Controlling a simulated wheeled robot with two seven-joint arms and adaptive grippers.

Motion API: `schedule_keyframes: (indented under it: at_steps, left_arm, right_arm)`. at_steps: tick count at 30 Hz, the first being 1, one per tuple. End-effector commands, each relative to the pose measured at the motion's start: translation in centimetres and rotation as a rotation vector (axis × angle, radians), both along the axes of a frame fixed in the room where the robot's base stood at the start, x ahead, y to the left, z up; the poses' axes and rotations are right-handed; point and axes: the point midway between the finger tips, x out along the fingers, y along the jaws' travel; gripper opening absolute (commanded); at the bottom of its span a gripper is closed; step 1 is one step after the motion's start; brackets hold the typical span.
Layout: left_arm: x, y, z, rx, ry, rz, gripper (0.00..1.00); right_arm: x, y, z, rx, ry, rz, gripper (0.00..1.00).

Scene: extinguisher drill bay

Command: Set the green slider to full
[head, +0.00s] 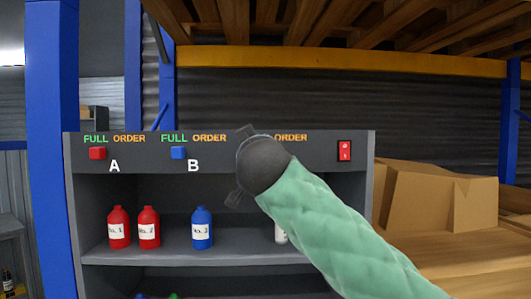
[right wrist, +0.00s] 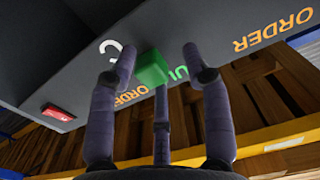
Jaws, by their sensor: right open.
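The green slider (right wrist: 152,68) is a small block on the dark panel in the right wrist view, where the picture is turned. Green letters beside it are partly covered, and an orange ORDER label lies below it in that picture. My right gripper (right wrist: 158,62) is open, with fingers on either side of the slider and a third finger below it. I cannot tell if any finger touches it. In the head view my right gripper (head: 238,165) is in front of the panel and hides the slider. My left gripper is not in view.
A red slider (head: 97,153) and a blue slider (head: 178,153) sit under FULL labels at A and B. A red switch (head: 344,151) is at the panel's right. Red bottles (head: 119,228) and a blue bottle (head: 201,229) stand on the shelf (head: 170,255) below. Cardboard boxes (head: 440,195) are at right.

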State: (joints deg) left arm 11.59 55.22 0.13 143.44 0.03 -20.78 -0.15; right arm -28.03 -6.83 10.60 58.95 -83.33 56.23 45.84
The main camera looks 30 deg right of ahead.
Motion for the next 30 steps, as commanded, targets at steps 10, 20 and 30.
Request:
schedule_keyframes:
  at_steps: [10, 20, 30]
  left_arm:
    - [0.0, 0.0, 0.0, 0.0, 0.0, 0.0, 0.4]
    - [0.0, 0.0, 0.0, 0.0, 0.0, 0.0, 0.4]
    - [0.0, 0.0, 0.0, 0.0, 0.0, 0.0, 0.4]
  right_arm:
    - [-1.2, 0.1, 0.4, 0.002, -0.007, -0.005, 0.49]
    - [-5.7, 3.0, 0.3, 0.002, -0.008, 0.0, 0.49]
    - [-9.4, 5.5, 0.3, 0.001, -0.005, 0.0, 0.49]
